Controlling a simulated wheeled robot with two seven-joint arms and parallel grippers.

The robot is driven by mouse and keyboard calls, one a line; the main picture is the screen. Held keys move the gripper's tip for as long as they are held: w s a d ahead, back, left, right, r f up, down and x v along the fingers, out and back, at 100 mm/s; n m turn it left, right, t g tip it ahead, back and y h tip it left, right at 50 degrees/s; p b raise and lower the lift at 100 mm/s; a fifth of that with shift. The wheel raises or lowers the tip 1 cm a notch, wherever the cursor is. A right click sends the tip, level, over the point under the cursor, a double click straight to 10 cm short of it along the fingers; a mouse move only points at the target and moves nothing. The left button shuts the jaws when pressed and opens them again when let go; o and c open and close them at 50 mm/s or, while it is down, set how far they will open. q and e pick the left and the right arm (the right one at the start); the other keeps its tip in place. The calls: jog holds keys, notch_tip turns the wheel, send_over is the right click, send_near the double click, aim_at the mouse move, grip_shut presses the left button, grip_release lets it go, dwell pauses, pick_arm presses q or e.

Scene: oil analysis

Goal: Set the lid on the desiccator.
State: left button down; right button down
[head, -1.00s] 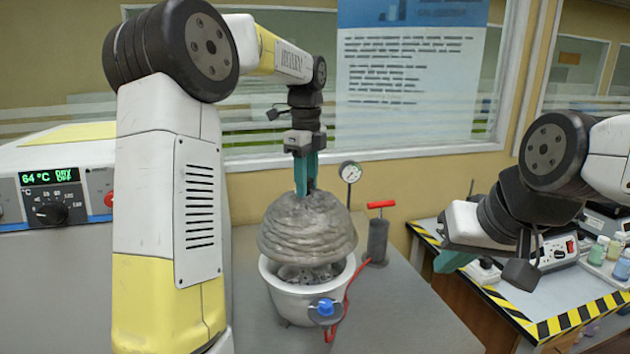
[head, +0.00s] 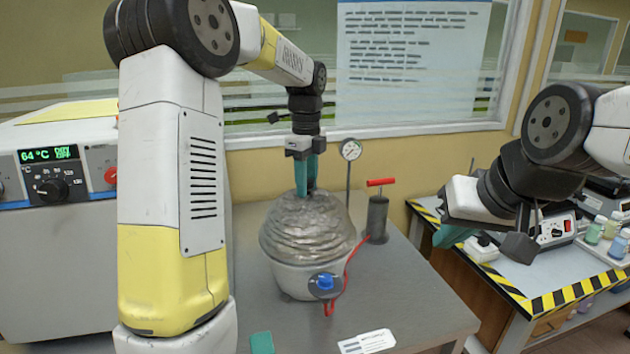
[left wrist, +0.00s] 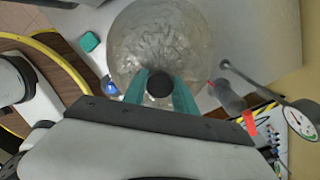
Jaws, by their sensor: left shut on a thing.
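The grey, ridged dome lid (head: 308,228) sits over the white desiccator bowl (head: 293,281) on the grey table in the head view, and no gap shows between them. My left gripper (head: 306,188) is above the lid with its teal fingers pointing down, shut on the lid's knob. In the left wrist view the dark round knob (left wrist: 160,84) lies between the fingertips, with the lid (left wrist: 165,45) beyond it. A blue valve knob (head: 325,282) is on the bowl's front. My right gripper (head: 448,236) hangs at the right, away from the lid; its finger opening is unclear.
A gauge on a stand (head: 350,150) and a red-handled pump (head: 377,215) with a red hose stand right behind the bowl. A white label card (head: 367,342) and a teal pad (head: 262,343) lie at the front. The table's right front is clear.

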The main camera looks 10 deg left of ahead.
pick_arm(q)
jog(key=shift+f, duration=0.5)
dwell(0.3)
jog(key=c, duration=0.9)
grip_release()
